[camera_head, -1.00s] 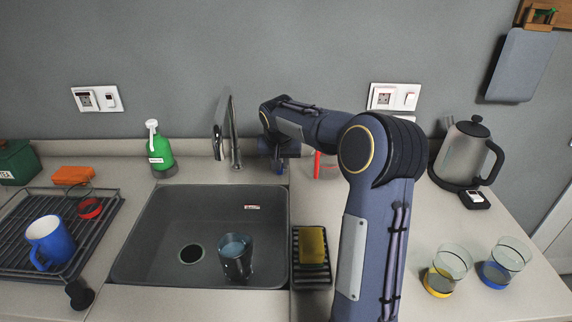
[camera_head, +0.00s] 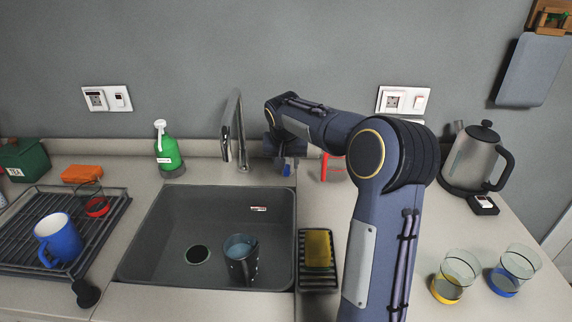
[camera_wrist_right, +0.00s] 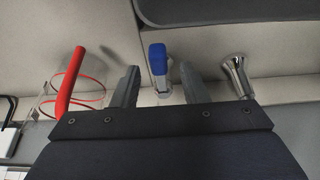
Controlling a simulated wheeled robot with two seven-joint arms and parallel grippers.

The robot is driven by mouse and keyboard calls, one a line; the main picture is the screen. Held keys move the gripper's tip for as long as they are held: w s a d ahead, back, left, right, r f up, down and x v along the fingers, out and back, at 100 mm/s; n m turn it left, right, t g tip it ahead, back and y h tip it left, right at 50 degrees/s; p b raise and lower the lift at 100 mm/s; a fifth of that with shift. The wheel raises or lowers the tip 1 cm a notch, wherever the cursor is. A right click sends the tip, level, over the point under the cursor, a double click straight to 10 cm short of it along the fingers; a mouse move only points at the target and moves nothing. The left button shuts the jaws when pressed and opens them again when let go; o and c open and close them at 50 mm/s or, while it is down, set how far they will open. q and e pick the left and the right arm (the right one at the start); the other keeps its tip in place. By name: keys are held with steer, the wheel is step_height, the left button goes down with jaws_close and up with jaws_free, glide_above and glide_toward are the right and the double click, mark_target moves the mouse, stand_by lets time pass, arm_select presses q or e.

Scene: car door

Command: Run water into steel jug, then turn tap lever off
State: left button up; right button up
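The steel jug (camera_head: 240,270) stands in the sink (camera_head: 170,270), right of the drain, with a bluish surface inside its mouth. The chrome tap (camera_head: 240,140) rises behind the sink; its base also shows in the right wrist view (camera_wrist_right: 237,75). I cannot make out a water stream. My right gripper (camera_head: 284,168) is low behind the sink, right of the tap. In the right wrist view its fingers (camera_wrist_right: 158,88) are apart, with a blue-tipped lever (camera_wrist_right: 157,58) between them and gaps on both sides. My left gripper is not in view.
A red upright piece (camera_head: 325,168) with thin red loops stands right of my right gripper. A sponge (camera_head: 319,248) lies in a rack beside the sink. A kettle (camera_head: 473,158) and two glasses stand right; a green bottle (camera_head: 167,152) and dish rack (camera_head: 95,260) are left.

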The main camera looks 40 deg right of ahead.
steer(key=v, duration=0.6)
steer(key=shift+a+r, duration=0.1)
stand_by(0.7)
steer(key=s+a+f+n+y, duration=0.2)
steer(key=s+a, duration=0.5)
steer(key=s, duration=0.2)
steer(key=s+a+f+n+t+y, duration=0.1)
steer(key=s+a+f+n+y, duration=0.1)
steer(key=s+a, duration=0.6)
steer(key=s+a+f+n+t+y, duration=0.1)
steer(key=s+a+f+n+y, duration=0.1)
steer(key=s+a, duration=0.5)
steer(key=shift+s+a+f+y, duration=0.1)
steer(key=shift+s+a+f, duration=0.1)
steer(key=shift+s, duration=0.6)
steer(key=shift+s+a+f+y, duration=0.1)
steer(key=shift+s+f, duration=0.1)
steer(key=shift+s, duration=0.6)
steer(key=shift+s+a+f+y, duration=0.1)
steer(key=shift+s+f, duration=0.15)
steer(key=shift+s, duration=0.55)
steer(key=shift+s+a+f+n, duration=0.1)
steer(key=shift+a+f+n, duration=0.05)
steer(key=shift+n, duration=0.15)
